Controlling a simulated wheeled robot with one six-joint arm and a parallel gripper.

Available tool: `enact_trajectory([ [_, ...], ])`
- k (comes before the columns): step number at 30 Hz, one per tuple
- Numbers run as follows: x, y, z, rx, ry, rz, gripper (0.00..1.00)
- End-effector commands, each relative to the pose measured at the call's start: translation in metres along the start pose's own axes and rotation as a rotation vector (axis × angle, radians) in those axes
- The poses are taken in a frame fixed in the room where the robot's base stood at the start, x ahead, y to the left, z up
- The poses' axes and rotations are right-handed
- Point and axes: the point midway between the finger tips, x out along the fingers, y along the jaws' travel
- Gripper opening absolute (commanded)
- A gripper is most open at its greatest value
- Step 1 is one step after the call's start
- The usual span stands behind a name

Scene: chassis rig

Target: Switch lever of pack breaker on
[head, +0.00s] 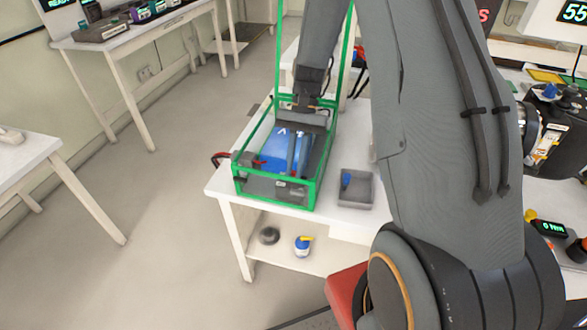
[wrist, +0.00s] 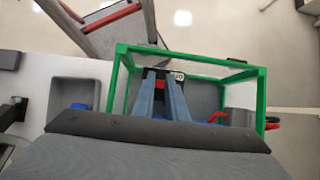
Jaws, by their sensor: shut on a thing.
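The pack breaker is a dark unit with a small white label (head: 283,184), low behind the front side of a green open frame (head: 315,160). The label also shows in the wrist view (wrist: 180,76), just right of my fingertips. My gripper (head: 296,172) reaches down inside the frame, its two grey-blue fingers close together at the breaker. In the wrist view my gripper (wrist: 159,74) is shut on a small dark, reddish piece between the fingers, which appears to be the breaker lever. The fingers hide most of it, so its position cannot be told.
A blue pack (head: 272,150) lies inside the frame, whose bars surround my gripper. A red cable (head: 220,158) loops out at the left. A grey bin (head: 356,188) stands right of the frame on the white table (head: 222,185). The floor to the left is clear.

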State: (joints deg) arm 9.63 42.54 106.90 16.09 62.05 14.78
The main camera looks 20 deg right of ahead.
Motion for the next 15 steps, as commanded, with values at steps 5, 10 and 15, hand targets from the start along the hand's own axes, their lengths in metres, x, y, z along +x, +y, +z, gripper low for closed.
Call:
enact_trajectory([
  [5,-0.001,-0.001,-0.011,0.001,-0.126,-0.003,0.00],
  [10,-0.002,-0.001,-0.015,0.000,-0.217,-0.001,0.00],
  [15,-0.003,-0.001,-0.017,0.000,-0.272,-0.001,0.00],
])
